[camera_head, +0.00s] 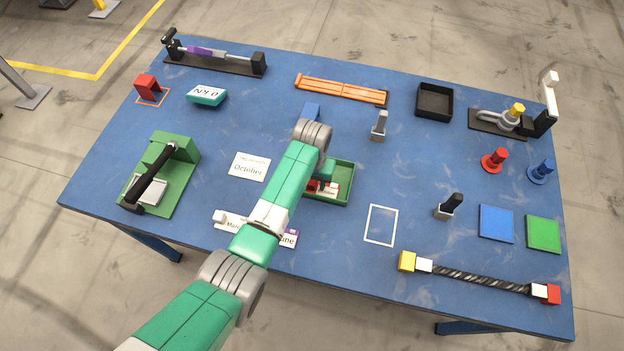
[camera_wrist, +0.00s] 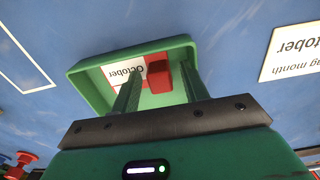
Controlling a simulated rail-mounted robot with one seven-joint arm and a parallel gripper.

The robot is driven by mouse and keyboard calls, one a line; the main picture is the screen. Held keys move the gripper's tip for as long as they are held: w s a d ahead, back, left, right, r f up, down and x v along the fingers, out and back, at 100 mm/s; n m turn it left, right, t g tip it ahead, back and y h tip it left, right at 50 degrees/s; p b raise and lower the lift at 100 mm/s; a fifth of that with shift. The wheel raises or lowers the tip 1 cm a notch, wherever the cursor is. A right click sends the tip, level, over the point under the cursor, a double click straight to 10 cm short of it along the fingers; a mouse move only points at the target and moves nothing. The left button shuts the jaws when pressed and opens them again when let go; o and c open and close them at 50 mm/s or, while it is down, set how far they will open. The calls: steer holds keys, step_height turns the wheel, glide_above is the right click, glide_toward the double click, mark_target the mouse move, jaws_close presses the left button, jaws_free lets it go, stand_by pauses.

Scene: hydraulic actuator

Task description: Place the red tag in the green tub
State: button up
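The green tub (camera_head: 343,188) stands near the middle of the blue table, partly hidden by my arm in the head view. The wrist view shows its rim (camera_wrist: 180,42) from above. The red tag (camera_wrist: 158,73), with a raised red block and a white "October" face, lies inside the tub. Bits of its red and white (camera_head: 326,187) also show in the head view. My gripper (camera_wrist: 160,70) is over the tub, its two fingers apart on either side of the red block with visible gaps. I cannot tell how far the fingertips are above the tub floor.
An "October" card (camera_head: 249,167) lies left of my arm, and more label cards (camera_head: 288,238) lie partly under it. A white outlined rectangle (camera_head: 381,225) to the right is empty.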

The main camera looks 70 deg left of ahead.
mark_target(312, 181)
step_height(312, 181, up, 12)
steer(key=p, duration=0.2)
steer(key=shift+r+p, duration=0.15)
steer(key=shift+p, duration=0.2)
steer(key=shift+w, duration=0.1)
